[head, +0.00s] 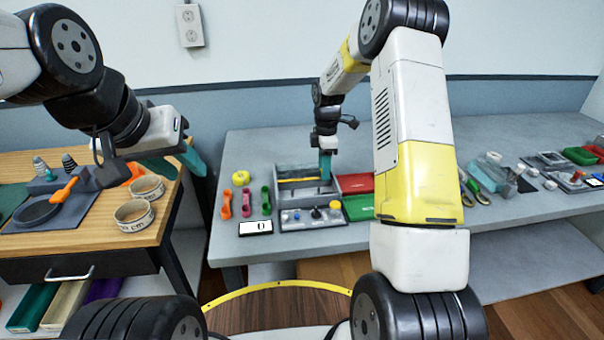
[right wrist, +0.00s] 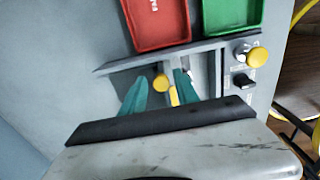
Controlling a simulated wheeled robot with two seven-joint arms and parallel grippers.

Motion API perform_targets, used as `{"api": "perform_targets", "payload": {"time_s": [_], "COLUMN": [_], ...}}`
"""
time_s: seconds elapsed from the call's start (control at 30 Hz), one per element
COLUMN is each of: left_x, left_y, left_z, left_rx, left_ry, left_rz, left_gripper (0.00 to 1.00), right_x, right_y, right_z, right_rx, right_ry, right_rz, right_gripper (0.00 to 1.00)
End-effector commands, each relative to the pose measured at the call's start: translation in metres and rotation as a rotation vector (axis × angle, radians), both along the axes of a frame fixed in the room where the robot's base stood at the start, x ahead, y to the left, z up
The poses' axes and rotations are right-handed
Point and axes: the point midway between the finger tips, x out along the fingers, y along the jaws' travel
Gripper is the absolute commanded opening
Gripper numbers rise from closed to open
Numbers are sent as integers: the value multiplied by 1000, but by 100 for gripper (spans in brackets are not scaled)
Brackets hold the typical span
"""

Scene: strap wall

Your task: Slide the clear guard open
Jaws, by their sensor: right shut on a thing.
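A grey open-topped fixture (head: 337,181) stands on the grey bench in the head view, with a yellow bar (head: 300,180) across it. The clear guard is too transparent to make out apart from the fixture. My right gripper (head: 325,165) reaches down into the fixture. In the right wrist view its teal fingers (right wrist: 159,92) stand on either side of a yellow knob and a yellow strip (right wrist: 174,97), which seems to belong to the guard; the exact contact is unclear. My left gripper (head: 177,163) is empty, fingers apart, above the right edge of the wooden table.
A control panel (head: 313,217) with knobs and a yellow button lies in front of the fixture. Red (head: 358,184) and green (head: 358,207) trays sit to its right. My right arm hides part of the bench.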

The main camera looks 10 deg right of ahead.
Motion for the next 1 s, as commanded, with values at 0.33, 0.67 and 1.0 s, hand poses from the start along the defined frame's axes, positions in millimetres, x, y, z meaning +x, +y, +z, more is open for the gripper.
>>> {"api": "perform_targets", "payload": {"time_s": [0.33, 0.67, 1.0], "left_x": [0, 0, 0], "left_y": [0, 0, 0], "left_z": [0, 0, 0], "left_rx": [0, 0, 0], "left_ry": [0, 0, 0], "left_rz": [0, 0, 0], "left_gripper": [36, 36, 36], "right_x": [10, 13, 13], "right_y": [-2, -3, -3], "right_z": [-10, -10, -10], "right_rx": [-4, -4, -5], "right_ry": [24, 21, 20], "right_rz": [-1, -2, -2], "right_gripper": [11, 11, 37]}}
